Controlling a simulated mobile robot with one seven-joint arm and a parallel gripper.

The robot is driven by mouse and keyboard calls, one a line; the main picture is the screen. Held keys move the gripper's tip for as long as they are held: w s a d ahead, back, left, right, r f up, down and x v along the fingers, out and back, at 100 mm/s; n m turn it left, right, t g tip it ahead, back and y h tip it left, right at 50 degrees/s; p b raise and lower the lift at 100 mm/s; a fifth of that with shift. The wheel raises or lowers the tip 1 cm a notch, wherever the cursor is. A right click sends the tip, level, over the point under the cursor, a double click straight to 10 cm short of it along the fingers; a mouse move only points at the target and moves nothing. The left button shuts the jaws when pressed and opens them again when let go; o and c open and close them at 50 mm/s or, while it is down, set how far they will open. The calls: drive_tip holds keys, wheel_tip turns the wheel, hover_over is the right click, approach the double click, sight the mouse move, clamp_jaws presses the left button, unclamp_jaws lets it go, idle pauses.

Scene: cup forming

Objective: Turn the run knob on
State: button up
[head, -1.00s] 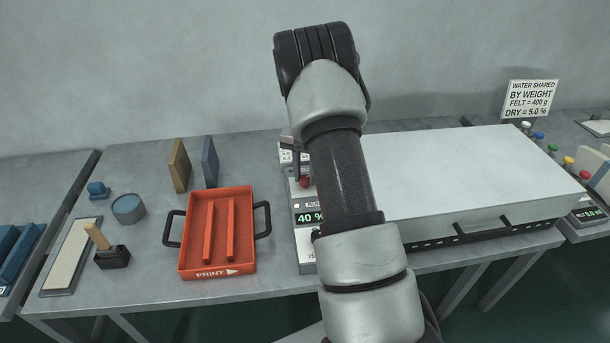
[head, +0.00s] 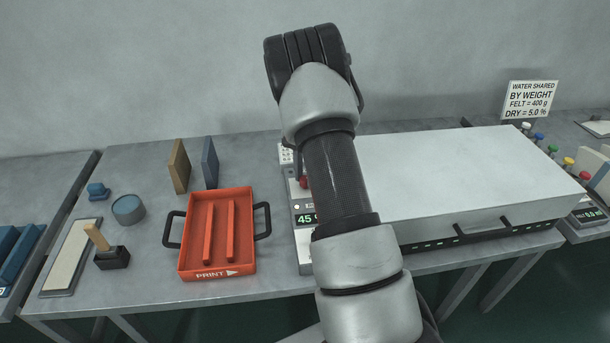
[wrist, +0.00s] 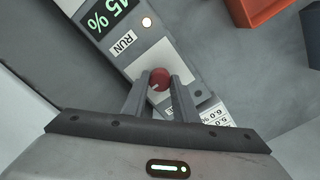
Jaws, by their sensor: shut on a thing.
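The red run knob (wrist: 159,79) is on a grey control panel (wrist: 150,62), near the "RUN" label, in the wrist view. My gripper (wrist: 160,86) is shut on the knob, with one finger on each side of it. A pale mark shows on the knob's face. In the head view the red knob (head: 304,182) shows just left of my arm, above a green display (head: 306,218) that starts with 45. My arm hides part of the panel and the gripper there.
A large white-topped box (head: 450,170) with a black handle stands right of the panel. An orange tray (head: 217,272) marked PRINT lies to the left. Two upright boards (head: 179,165) stand behind the tray. A stamp (head: 112,257) and a blue-topped round pot (head: 128,209) are farther left.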

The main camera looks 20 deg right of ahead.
drive_tip(key=o, duration=1.1)
drive_tip(key=shift+c, duration=0.2)
wheel_tip(320, 180, up, 18)
drive_tip(key=p, duration=0.1)
drive_tip(key=shift+f, duration=0.2)
drive_tip(key=s+a+r+n+t+p, duration=0.1)
drive_tip(key=s+a+r+n+p, duration=0.15)
drive_tip(key=s+a+r, duration=0.45)
drive_tip(key=s+a+r+n+t+p, duration=0.1)
drive_tip(key=s+a+r+n+t, duration=0.15)
drive_tip(key=s+r, duration=0.55)
drive_tip(key=s+a+r+n+t+p, duration=0.1)
drive_tip(key=s+a+n, duration=0.2)
drive_tip(key=s, duration=0.5)
drive_tip(key=s+a+r+n+t+p, duration=0.1)
drive_tip(key=s+a+n, duration=0.3)
drive_tip(key=s, duration=0.4)
drive_tip(key=shift+s+a+r+p, duration=0.25)
drive_tip(key=shift+s+r+p, duration=0.05)
drive_tip(key=shift+r+p, duration=0.35)
